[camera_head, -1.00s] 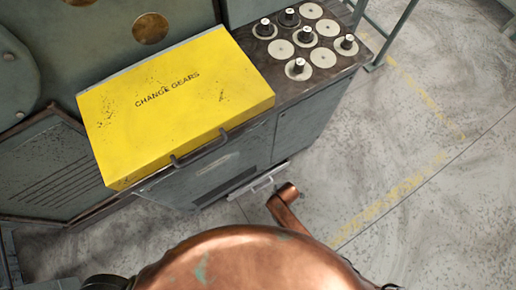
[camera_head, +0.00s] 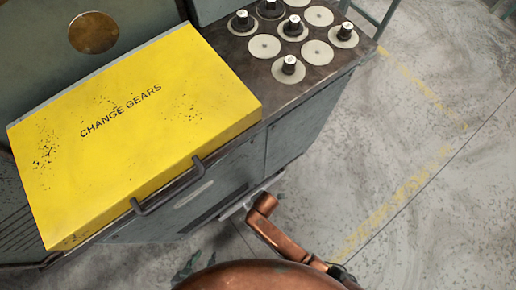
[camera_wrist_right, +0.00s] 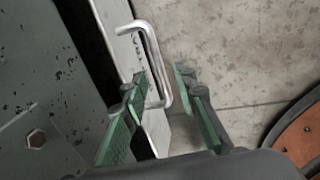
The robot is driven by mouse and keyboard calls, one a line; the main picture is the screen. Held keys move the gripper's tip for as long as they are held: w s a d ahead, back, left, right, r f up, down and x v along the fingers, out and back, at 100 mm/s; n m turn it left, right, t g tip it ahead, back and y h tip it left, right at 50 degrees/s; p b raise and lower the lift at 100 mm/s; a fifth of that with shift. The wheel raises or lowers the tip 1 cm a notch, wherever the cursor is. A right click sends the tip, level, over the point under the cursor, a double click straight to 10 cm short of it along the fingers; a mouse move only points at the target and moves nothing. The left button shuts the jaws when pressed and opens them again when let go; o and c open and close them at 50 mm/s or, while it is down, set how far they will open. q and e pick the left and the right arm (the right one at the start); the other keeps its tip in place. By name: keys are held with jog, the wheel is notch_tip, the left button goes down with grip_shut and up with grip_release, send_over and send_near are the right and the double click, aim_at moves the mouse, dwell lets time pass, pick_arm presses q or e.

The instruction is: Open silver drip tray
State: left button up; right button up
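The silver drip tray (camera_wrist_right: 124,38) is low on the machine, with a bent-bar handle (camera_wrist_right: 157,62) on its front, in the right wrist view. A sliver of the tray (camera_head: 232,209) shows in the head view beside my copper arm. My right gripper (camera_wrist_right: 160,82) is open, its green fingers on either side of the handle's lower part; I cannot tell whether they touch it. The right gripper is hidden in the head view. My left gripper (camera_head: 187,265) shows only as a small dark green part at the bottom; its opening cannot be made out.
The yellow change gears box lid (camera_head: 130,120) with a dark handle (camera_head: 168,187) sits above the tray on the machine. A gear-post shelf (camera_head: 262,68) is to the right. Bare concrete floor (camera_head: 420,130) is open at the right.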

jog(key=shift+w+a+f+b, duration=0.15)
jog(key=shift+f+b, duration=0.35)
jog(key=shift+f, duration=0.5)
jog(key=shift+c, duration=0.3)
grip_shut()
